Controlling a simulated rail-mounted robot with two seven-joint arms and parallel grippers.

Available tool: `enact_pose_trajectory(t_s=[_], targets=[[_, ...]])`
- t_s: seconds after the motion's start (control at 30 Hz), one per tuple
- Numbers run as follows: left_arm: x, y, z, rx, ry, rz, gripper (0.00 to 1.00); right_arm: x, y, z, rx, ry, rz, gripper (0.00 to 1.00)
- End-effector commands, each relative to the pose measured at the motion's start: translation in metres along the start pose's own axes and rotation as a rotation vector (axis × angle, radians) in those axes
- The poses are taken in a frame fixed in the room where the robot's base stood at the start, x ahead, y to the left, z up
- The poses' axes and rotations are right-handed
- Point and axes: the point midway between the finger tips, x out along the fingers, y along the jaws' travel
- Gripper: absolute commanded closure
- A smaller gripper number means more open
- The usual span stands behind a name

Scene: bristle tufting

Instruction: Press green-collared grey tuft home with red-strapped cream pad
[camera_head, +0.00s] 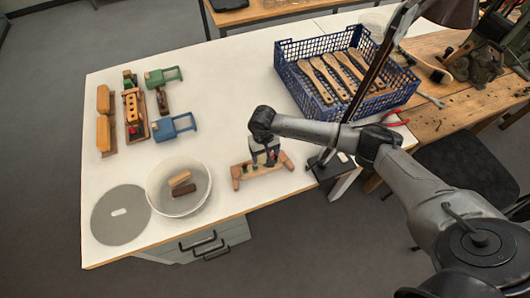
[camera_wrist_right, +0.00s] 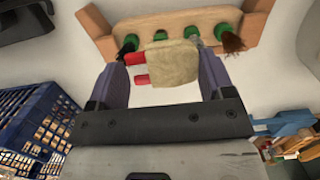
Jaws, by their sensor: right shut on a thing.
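The cream pad with red straps (camera_wrist_right: 172,64) is between the fingers of my right gripper (camera_wrist_right: 161,58) in the right wrist view, its straps toward the left finger. The gripper is shut on it. Beyond it is a wooden bar (camera_wrist_right: 179,20) with several green collars. A dark tuft (camera_wrist_right: 127,46) shows at the left collar and a brown tuft (camera_wrist_right: 233,43) at the right one. In the head view my right gripper (camera_head: 265,155) is over the wooden holder (camera_head: 286,162). My left gripper is not in view.
A white bowl (camera_head: 158,196) with two blocks stands left of the holder, beside a grey disc (camera_head: 106,226). A blue basket (camera_head: 293,82) of wooden brush handles stands behind. Wooden blocks and green and blue tools (camera_head: 172,127) are at left. A lamp stand (camera_head: 328,160) is close right.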

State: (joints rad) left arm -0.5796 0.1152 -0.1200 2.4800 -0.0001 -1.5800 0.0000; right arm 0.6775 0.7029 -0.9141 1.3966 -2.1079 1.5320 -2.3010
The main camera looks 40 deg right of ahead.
Motion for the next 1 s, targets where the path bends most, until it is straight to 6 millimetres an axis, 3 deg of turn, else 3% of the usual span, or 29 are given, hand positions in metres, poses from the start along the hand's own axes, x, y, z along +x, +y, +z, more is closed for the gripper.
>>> enact_pose_trajectory(t_s=[1.0], targets=[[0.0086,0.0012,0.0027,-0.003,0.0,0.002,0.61,0.0066,0.0,-0.0009,0.0,0.0,0.0,0.54]])
